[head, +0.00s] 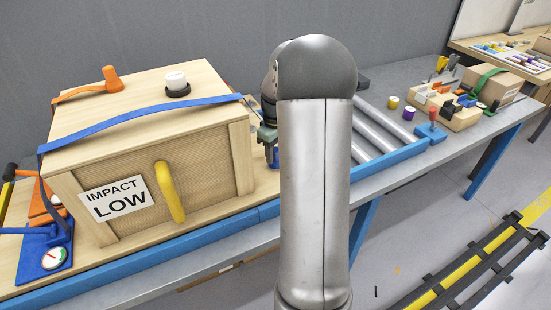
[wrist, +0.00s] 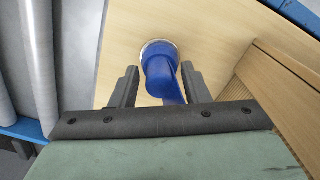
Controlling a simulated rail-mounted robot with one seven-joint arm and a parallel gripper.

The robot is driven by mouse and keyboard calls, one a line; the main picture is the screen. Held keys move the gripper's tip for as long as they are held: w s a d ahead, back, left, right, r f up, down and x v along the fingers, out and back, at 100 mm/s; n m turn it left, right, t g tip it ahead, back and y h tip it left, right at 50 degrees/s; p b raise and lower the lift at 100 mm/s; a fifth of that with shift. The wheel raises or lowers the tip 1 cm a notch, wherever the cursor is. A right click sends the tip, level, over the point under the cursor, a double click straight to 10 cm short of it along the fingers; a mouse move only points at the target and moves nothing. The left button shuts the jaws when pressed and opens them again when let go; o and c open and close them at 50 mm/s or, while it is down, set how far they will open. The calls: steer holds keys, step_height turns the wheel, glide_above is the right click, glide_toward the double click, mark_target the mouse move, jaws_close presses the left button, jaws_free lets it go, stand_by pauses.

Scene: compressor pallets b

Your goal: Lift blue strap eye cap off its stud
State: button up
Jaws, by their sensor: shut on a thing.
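The blue strap eye cap (wrist: 161,75) is between the two fingers of my gripper (wrist: 158,70) in the wrist view. A pale round rim, maybe of the stud, shows around the cap's far edge. I cannot tell whether the cap is still seated or raised. A blue tail runs from the cap back between the fingers. In the head view my gripper (head: 268,136) points down beside the right end of the wooden crate, mostly hidden by my arm. A bit of blue (head: 275,158) shows below it. The blue strap (head: 140,119) crosses the crate top towards it.
The wooden crate (head: 210,150) stands close left of my gripper, with a white knob (head: 176,82), an orange strap end (head: 111,78) and a yellow handle (head: 169,192). Rollers (head: 375,135) and small coloured parts lie to the right. A blue rail edges the bench.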

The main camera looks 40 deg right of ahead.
steer(key=shift+p, duration=0.35)
steer(key=c, duration=0.3)
steer(key=shift+r+p, duration=0.3)
steer(key=shift+r, duration=0.15)
jaws_close()
steer(key=shift+r+p, duration=1.1)
steer(key=shift+r, duration=0.65)
